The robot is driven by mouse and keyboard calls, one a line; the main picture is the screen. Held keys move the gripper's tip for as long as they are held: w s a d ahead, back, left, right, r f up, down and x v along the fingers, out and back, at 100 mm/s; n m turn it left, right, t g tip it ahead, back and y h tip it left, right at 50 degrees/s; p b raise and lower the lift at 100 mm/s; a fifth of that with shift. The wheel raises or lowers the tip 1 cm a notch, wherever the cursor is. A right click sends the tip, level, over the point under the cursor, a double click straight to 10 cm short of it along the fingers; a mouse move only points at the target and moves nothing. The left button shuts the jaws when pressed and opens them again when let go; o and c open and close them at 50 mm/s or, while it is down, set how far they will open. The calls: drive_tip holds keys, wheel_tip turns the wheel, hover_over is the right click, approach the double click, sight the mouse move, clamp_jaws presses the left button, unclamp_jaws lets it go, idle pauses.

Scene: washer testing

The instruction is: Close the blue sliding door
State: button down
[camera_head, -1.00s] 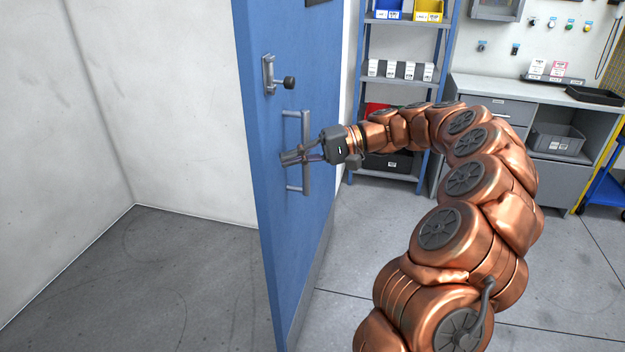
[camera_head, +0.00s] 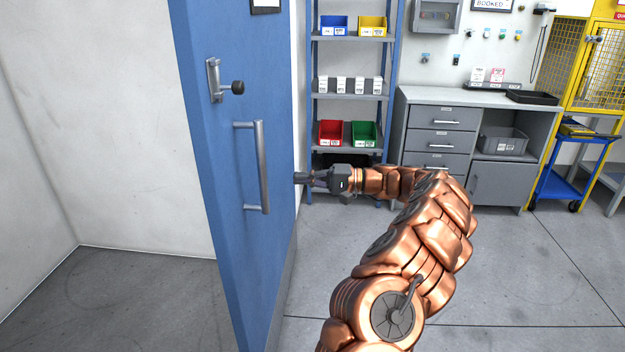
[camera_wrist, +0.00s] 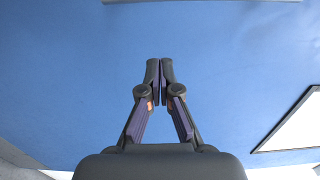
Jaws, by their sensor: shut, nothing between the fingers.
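White walls and bare grey floor (camera_head: 150,300) are left of the door. Behind it on the right stand a shelf with coloured bins (camera_head: 350,95), a grey drawer cabinet (camera_head: 438,140) and a blue cart (camera_head: 565,170). Floor right of my arm is clear.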

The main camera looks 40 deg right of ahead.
drive_tip(key=w+a, duration=0.1)
drive_tip(key=a, duration=0.6)
drive_tip(key=shift+a+p, duration=0.15)
drive_tip(key=shift+p, duration=0.15)
idle(0.4)
